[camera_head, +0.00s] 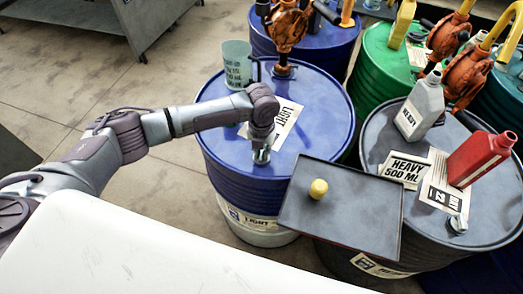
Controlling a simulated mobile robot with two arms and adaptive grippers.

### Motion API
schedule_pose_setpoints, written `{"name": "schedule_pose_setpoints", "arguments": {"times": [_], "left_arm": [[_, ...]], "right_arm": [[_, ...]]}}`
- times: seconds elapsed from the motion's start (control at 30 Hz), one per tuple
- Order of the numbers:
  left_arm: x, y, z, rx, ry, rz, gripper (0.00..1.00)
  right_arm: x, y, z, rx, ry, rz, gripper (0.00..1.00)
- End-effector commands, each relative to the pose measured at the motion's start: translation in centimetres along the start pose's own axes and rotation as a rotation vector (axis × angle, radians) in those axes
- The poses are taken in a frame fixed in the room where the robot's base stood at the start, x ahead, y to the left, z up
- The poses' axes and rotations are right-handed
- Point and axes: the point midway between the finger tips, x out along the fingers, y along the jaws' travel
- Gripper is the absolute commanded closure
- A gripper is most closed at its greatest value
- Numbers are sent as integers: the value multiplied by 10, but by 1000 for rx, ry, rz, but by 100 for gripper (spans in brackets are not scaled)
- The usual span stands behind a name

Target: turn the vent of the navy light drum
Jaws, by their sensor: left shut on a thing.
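The navy light drum (215,165) stands in the middle, with a blue lid and a label reading LIGHT on its side. My left arm reaches in from the left over its lid. My left gripper (262,146) points down at the near part of the lid and is shut on the small silver vent (261,157). The gripper hides most of the vent, so how far it is turned cannot be told. A LIGHT card (286,118) lies on the lid beside the gripper. My right gripper is not in view.
A black tray (365,225) with a yellow cap (318,189) sits close right of the gripper. A translucent jug (236,62) and an orange pump (287,28) stand behind. The grey heavy drum (385,125) at right carries a grey bottle (422,106) and a red bottle (478,158).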

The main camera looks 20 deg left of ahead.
Motion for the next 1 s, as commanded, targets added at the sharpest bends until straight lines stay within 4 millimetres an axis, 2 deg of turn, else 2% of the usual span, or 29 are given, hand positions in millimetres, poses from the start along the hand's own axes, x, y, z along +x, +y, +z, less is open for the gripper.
{"name": "schedule_pose_setpoints", "arguments": {"times": [0.17, 0.2, 0.3, 0.33, 0.67, 0.83, 1.0], "left_arm": [[-2, 0, 2, 2, -5, -1, 100], [-2, 0, 2, 2, -5, -1, 77], [-2, 0, 1, 1, -4, -1, 60], [-2, 0, 1, 1, -4, -1, 58], [-4, 0, 1, 0, -3, 0, 58], [-26, 0, 2, 1, -6, -2, 58], [-64, 0, 2, 1, -7, -2, 58]], "right_arm": [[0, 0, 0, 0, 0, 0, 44], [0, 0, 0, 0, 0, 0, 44], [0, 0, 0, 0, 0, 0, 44], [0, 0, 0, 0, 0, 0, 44], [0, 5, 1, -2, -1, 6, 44], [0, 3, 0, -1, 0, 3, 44], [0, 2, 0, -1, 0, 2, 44]]}}
